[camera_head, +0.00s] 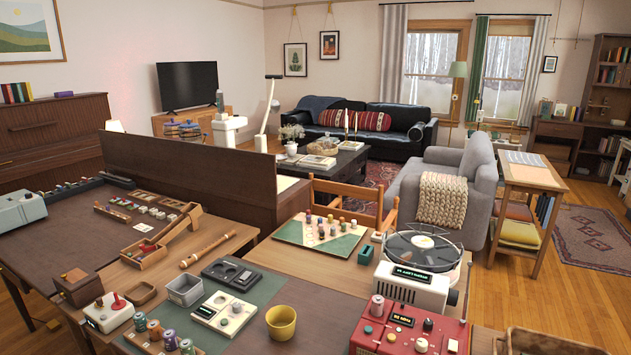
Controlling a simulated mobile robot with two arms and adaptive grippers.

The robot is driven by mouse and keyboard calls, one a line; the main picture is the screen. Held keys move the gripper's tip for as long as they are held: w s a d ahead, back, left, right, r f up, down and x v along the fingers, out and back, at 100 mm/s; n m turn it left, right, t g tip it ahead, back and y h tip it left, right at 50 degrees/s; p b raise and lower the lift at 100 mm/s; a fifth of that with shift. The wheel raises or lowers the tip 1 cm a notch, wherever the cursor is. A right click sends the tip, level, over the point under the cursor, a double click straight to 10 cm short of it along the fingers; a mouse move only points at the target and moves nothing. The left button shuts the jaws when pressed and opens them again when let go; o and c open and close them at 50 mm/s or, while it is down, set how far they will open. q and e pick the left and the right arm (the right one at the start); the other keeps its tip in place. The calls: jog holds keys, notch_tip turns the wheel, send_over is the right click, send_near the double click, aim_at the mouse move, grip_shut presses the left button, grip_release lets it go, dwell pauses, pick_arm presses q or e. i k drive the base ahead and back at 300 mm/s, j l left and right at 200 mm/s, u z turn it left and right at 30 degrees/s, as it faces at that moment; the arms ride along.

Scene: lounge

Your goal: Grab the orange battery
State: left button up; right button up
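Several small upright cylinders that look like batteries (155,331) stand in a wooden rack (134,342) at the bottom left of the table. Their bodies look blue, purple and green, with some brownish or orange tones. They are small, and I cannot tell for sure which is the orange battery. A white and beige device (237,318) with a dark panel lies right of the rack. A dark tray with recesses (232,274) lies behind it. Neither of my grippers is in view.
A yellow cup (281,323) and a grey bin (185,291) stand near the rack. A joystick box (108,313) is to its left.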

aim_at(154, 326)
jog(key=j+z, duration=0.1)
jog(key=z, duration=0.4)
jog(key=j+z, duration=0.3)
jog(key=j, duration=0.3)
jog(key=j+z, duration=0.25)
jog(key=j, duration=0.35)
jog(key=k+j+z, duration=0.15)
jog(key=j+z, duration=0.15)
jog(key=j, duration=0.25)
